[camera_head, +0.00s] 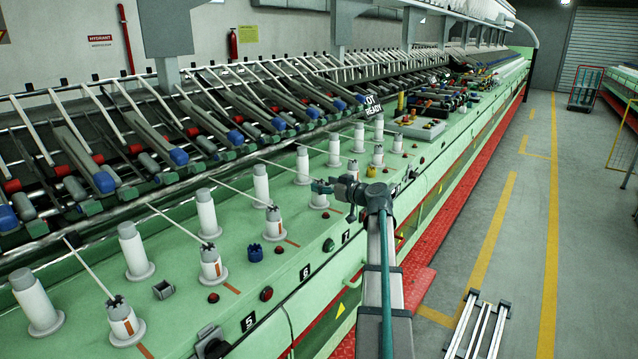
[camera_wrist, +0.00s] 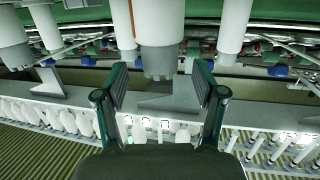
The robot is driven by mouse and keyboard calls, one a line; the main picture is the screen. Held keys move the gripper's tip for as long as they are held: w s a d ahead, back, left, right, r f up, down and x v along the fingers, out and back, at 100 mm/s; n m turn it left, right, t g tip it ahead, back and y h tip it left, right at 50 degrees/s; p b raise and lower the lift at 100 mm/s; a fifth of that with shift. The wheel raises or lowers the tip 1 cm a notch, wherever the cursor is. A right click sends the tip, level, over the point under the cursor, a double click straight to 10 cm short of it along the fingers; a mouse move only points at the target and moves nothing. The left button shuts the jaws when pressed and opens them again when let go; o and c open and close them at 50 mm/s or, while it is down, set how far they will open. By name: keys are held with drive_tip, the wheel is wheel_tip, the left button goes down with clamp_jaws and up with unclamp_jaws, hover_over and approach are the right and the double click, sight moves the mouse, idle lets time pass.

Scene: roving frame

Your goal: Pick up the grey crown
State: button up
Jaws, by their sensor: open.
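A small grey hollow piece with a notched rim (camera_head: 163,289), looking like the grey crown, lies on the green machine top in the head view. It is left of and nearer than my gripper. My gripper (camera_head: 326,187) is open, beside a white spool with an orange stripe (camera_head: 319,201). In the wrist view its two dark fingers (camera_wrist: 160,95) stand apart. Between them in the picture is the notched grey end (camera_wrist: 160,66) of a white spool. I cannot tell whether that end is a separate crown, or its depth between the fingers. No contact shows.
A dark blue crown (camera_head: 255,252) stands on the machine top. Several white spools (camera_head: 206,214) stand in rows, some with dark notched tops and thin rods leaning from them. A grey open container (camera_head: 211,343) is at the front edge. The aisle floor (camera_head: 520,240) is mostly clear.

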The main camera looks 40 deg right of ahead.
sight(323, 183)
drive_tip(key=shift+w+a+f+p, duration=0.1)
drive_tip(key=shift+w+p, duration=0.1)
drive_tip(key=shift+w, duration=0.55)
drive_tip(key=shift+w+f+p, duration=0.1)
drive_tip(key=shift+w+p, duration=0.05)
drive_tip(key=shift+w, duration=0.6)
drive_tip(key=c, duration=1.1)
drive_tip(key=shift+r, duration=0.1)
